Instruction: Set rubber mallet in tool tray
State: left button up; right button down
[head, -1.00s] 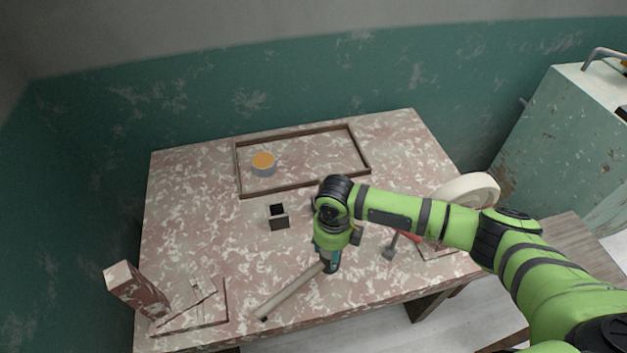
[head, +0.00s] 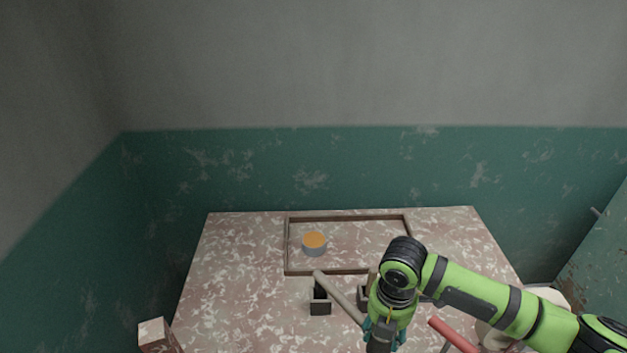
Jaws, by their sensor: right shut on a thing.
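My right gripper (head: 380,335) is shut on a long pale stick, which I take to be the rubber mallet (head: 341,297) by its handle. The handle slants up and left from the gripper, and its far end shows near the tray's front rim. No mallet head can be made out; the gripper and arm hide that end. The tool tray, which I take to be the low brown-rimmed frame (head: 287,246), lies at the back of the table. The gripper is in front of it. My left gripper is out of view.
A grey round tub with an orange top (head: 314,244) sits in the tray's left part. A small dark square holder (head: 320,307) stands in front of the tray. A red handle (head: 452,334) lies right of the gripper. A block (head: 155,334) stands at left. The tray's middle looks clear.

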jog(key=r+m, duration=0.1)
jog(key=m, duration=0.2)
jog(key=d+r+m, duration=0.1)
jog(key=r+m, duration=0.1)
jog(key=m, duration=0.1)
jog(key=s+r+m+b, duration=0.1)
jog(key=r+m, duration=0.1)
jog(key=m, duration=0.2)
jog(key=shift+d, duration=0.2)
jog(key=s+d+r+m, duration=0.1)
jog(key=r+m, duration=0.2)
jog(key=m, duration=0.4)
jog(key=s+d+r+m+b, duration=0.1)
jog(key=s+d+r+m, duration=0.1)
jog(key=m, duration=0.6)
jog(key=shift+r, duration=0.75)
jog(key=shift+s, duration=0.15)
